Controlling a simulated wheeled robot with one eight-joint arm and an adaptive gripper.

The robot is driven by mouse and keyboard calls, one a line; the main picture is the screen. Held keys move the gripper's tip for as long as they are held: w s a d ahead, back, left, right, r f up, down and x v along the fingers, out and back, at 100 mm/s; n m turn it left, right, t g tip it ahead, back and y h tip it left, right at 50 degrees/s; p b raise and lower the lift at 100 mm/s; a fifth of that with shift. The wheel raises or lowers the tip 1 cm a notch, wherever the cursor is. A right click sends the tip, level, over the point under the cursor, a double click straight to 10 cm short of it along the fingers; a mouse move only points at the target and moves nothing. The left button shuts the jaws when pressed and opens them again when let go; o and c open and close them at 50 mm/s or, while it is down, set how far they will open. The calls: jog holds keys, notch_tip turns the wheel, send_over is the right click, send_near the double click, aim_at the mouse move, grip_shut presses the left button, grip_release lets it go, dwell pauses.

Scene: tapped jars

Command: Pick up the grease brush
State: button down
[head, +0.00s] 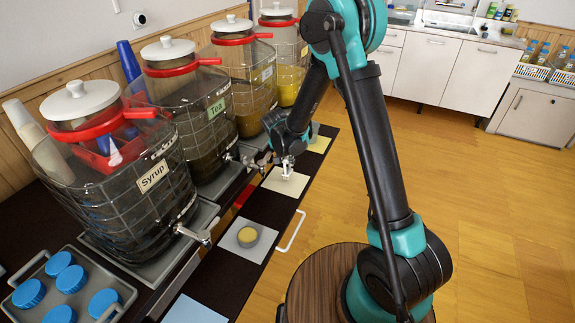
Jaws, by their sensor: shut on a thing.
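My gripper (287,166) is over the pale cream square (286,182) on the dark counter, in front of the tapped jars. It is shut on a small pale thing (287,173) that sits at its fingertips. The thing is too small, and partly covered by the gripper, for me to tell for sure that it is the grease brush. I cannot tell whether it touches the square. No other brush stands out in view.
Jars labelled Syrup (120,205) and Tea (195,135) stand left, with taps over the counter. A round yellow-topped item (247,236) sits on a grey square (235,249). Blue lids (71,279) lie on a tray (124,285). A white rail (293,232) edges the counter. Right floor is clear.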

notch_tip(320, 180, up, 17)
dwell(0.4)
jog(key=shift+r, duration=0.1)
jog(key=c, duration=2)
grip_release()
grip_shut()
